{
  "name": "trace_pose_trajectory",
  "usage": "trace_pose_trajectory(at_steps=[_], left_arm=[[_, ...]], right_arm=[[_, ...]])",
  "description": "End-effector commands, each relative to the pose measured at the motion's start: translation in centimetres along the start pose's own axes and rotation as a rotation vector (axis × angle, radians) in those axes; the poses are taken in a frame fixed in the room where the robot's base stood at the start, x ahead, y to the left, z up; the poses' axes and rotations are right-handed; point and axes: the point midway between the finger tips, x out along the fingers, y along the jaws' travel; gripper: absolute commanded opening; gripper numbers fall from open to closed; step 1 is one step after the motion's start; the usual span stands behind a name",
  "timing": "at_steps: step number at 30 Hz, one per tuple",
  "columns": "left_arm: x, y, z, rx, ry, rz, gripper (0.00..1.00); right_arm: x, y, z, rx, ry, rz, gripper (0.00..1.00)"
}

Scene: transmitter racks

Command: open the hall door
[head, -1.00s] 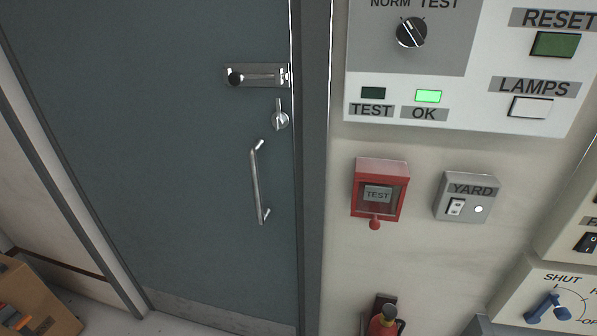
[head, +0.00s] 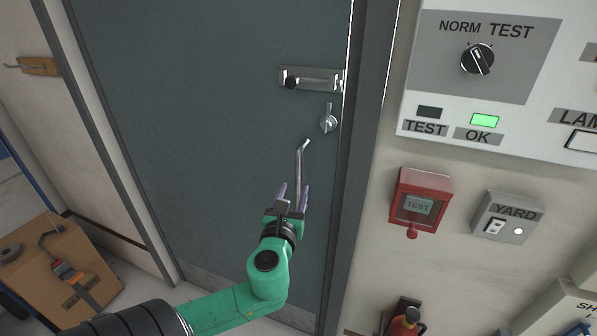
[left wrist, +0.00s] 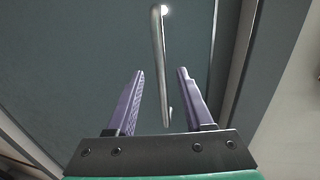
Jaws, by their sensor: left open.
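The grey-blue hall door (head: 215,120) stands shut in its frame in the head view. A vertical metal pull handle (head: 301,156) is on its right side. In the left wrist view the handle (left wrist: 158,62) runs between the two open purple fingers (left wrist: 161,78), with gaps on both sides. I cannot tell whether it is deep between them. My right gripper is not in view.
A fire extinguisher (head: 404,325) is low on that wall. A cardboard box (head: 60,250) with tools is at lower left.

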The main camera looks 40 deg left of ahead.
Motion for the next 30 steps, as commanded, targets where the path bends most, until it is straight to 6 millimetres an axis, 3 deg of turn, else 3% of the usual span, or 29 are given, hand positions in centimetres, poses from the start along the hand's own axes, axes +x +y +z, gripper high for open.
trace_pose_trajectory(at_steps=[3, 9, 18, 19, 22, 23, 30], left_arm=[[3.2, 0.0, 0.4, -0.002, -0.003, 0.002, 0.52], [6.7, 0.0, 0.1, -0.002, 0.000, 0.001, 0.52], [7.2, 0.0, -0.1, -0.003, 0.003, 0.000, 0.52], [7.2, 0.0, -0.1, -0.004, 0.003, 0.000, 0.44], [7.2, 0.0, -0.1, -0.004, 0.003, 0.000, 0.06], [7.2, 0.0, -0.1, -0.004, 0.003, 0.000, 0.00], [7.2, 0.0, -0.1, -0.004, 0.003, 0.000, 0.00]], right_arm=[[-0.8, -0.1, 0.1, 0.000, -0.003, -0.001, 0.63], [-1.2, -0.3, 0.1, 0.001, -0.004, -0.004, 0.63], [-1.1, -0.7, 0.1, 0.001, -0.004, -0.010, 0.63], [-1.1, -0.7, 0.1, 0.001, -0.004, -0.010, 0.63], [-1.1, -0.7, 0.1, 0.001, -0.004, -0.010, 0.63], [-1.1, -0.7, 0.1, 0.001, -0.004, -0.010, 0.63], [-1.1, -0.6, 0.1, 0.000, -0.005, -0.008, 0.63]])
